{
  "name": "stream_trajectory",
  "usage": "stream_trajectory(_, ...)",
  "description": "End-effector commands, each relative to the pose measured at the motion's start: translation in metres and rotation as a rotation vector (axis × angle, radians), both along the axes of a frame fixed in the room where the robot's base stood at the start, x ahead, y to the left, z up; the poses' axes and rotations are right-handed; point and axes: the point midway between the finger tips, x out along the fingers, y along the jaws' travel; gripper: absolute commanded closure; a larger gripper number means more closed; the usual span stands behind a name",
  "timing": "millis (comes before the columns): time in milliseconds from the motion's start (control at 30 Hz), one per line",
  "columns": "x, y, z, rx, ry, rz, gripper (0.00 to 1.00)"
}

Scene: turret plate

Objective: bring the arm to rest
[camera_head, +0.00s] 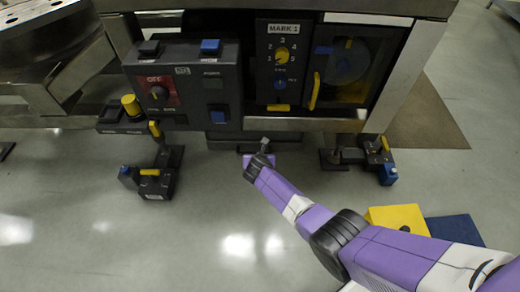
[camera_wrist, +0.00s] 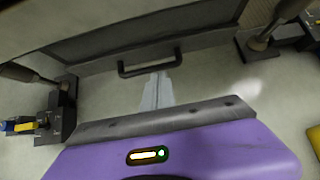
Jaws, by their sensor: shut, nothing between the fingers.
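My arm (camera_head: 335,235) reaches from the lower right of the head view up to the front of the machine. A dark bar handle (camera_wrist: 124,72) on a grey panel lies behind the fingertips in the picture. I cannot tell whether the fingertips touch it.
The machine's control box (camera_head: 190,85), dial panel (camera_head: 282,65) and windowed door (camera_head: 350,65) overhang my arm's end. Dark feet with yellow and blue parts stand left (camera_head: 155,180) and right (camera_head: 370,155). A yellow block (camera_head: 398,216) and blue block (camera_head: 455,230) lie beside my arm.

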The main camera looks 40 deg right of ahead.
Motion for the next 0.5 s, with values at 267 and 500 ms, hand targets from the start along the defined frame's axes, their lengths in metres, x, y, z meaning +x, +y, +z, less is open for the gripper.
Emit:
stream_trajectory(267,-0.0093,0.0065,0.0106,0.000,0.001,0.001,1.00)
stream_trajectory(500,-0.0092,0.0066,0.0102,0.004,-0.002,-0.004,1.00)
